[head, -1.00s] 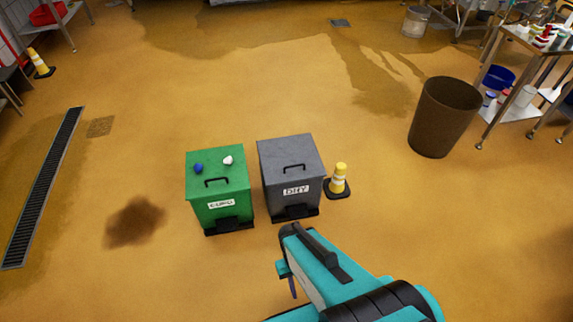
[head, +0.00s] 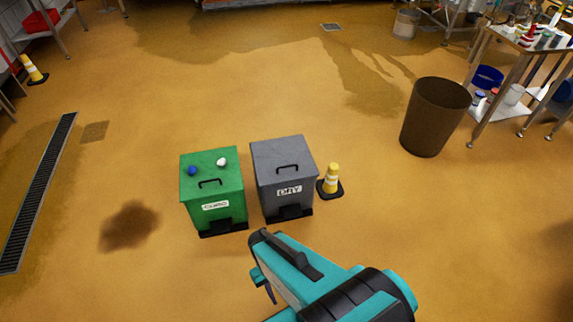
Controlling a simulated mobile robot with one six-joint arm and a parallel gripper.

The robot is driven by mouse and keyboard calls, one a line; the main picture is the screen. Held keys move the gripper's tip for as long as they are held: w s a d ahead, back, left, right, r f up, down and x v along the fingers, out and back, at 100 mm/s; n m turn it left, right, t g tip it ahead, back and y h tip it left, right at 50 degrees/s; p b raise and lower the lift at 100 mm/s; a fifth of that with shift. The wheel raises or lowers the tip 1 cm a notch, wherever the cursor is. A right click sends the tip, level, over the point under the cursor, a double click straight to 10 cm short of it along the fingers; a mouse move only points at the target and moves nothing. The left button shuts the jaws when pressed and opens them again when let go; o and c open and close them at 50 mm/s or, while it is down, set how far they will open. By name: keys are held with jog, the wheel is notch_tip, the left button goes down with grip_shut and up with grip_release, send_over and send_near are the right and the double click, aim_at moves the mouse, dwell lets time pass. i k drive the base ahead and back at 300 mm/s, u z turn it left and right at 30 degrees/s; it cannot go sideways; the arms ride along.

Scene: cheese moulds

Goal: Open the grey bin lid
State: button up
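The grey bin (head: 284,197) stands on the floor near the middle of the head view, with a white label reading "DRY" on its front. Its grey lid (head: 270,152) lies flat and closed, with a black handle (head: 288,168) near the front edge. My gripper (head: 262,270) is at the lower middle, at the end of my teal and black arm. It appears in front of the grey bin and apart from it. Its fingers are mostly hidden by my arm, so I cannot tell whether they are open or shut.
A green bin (head: 213,205) stands close at the left, with a blue ball (head: 192,171) and a white ball (head: 222,162) on its lid. A small yellow cone (head: 331,180) stands right of the grey bin. A brown barrel (head: 433,117) is farther right. Floor in front is clear.

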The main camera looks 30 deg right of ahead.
aim_at(285, 159)
jog(key=u, duration=0.15)
jog(key=k, duration=1)
jog(key=z, duration=0.65)
jog(key=i, duration=1)
jog(key=z, duration=0.05)
